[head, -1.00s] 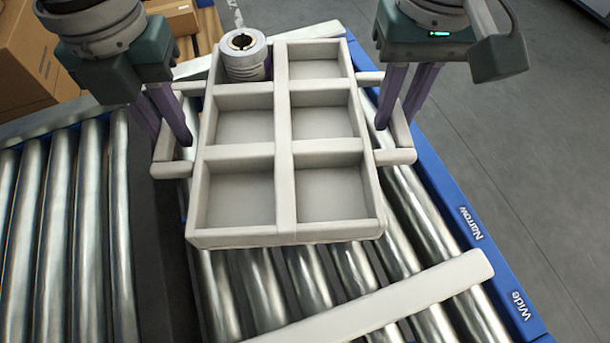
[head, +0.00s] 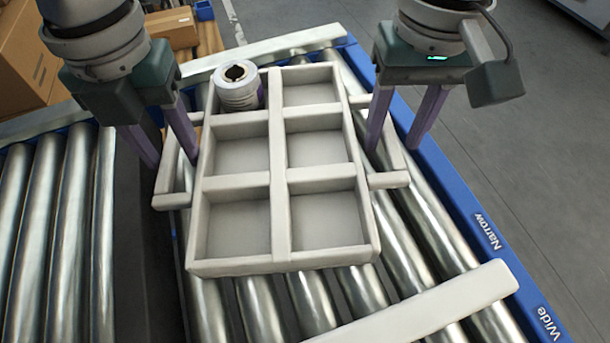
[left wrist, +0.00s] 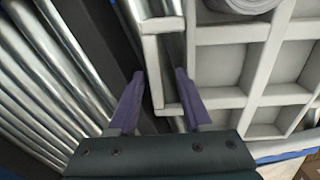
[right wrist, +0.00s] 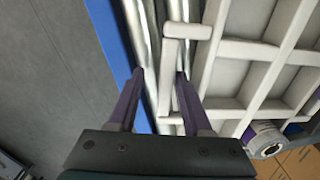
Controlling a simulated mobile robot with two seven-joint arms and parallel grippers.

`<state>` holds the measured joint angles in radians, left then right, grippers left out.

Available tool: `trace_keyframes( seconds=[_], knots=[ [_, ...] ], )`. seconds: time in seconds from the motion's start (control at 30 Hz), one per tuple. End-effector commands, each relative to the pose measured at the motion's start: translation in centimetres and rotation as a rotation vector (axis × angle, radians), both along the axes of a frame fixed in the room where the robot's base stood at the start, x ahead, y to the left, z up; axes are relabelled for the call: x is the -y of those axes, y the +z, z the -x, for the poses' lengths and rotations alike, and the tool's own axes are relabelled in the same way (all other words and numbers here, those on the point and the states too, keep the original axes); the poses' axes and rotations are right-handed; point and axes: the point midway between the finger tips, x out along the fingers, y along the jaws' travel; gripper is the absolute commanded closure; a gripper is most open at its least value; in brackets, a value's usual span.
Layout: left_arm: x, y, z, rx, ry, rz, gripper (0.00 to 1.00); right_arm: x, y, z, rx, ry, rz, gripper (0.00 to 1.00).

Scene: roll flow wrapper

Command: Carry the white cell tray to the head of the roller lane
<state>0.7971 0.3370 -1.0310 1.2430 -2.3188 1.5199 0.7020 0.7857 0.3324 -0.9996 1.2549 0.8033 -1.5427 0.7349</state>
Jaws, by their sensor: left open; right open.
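The white cell tray (head: 281,190) lies over the metal rollers, with two columns of open cells and a looped handle on each side. I cannot tell whether the fingers touch the handles.
A pale crossbar (head: 430,310) spans the near rollers and another (head: 285,48) lies beyond the tray. A blue side rail (head: 475,225) reads "Narrow" and "Wide". More rollers (head: 60,220) run at the left past a dark divider. Cardboard boxes (head: 30,55) stand at back left.

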Motion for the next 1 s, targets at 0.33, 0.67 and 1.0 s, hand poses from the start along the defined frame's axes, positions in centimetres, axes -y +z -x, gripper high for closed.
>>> trace_keyframes(
  seconds=[0.33,0.67,1.0],
  knots=[
    [0.0,5.8,-0.2,0.007,-0.002,0.002,0.50,0.0,0.0,0.0,0.000,0.000,-0.001,0.50],
    [0.0,11.4,-0.1,0.004,0.000,0.000,0.50,0.0,0.0,0.0,0.000,0.000,0.000,0.50],
    [0.0,12.0,0.0,0.000,0.001,0.000,0.50,0.0,0.0,0.0,0.000,0.000,0.000,0.50]
  ],
)
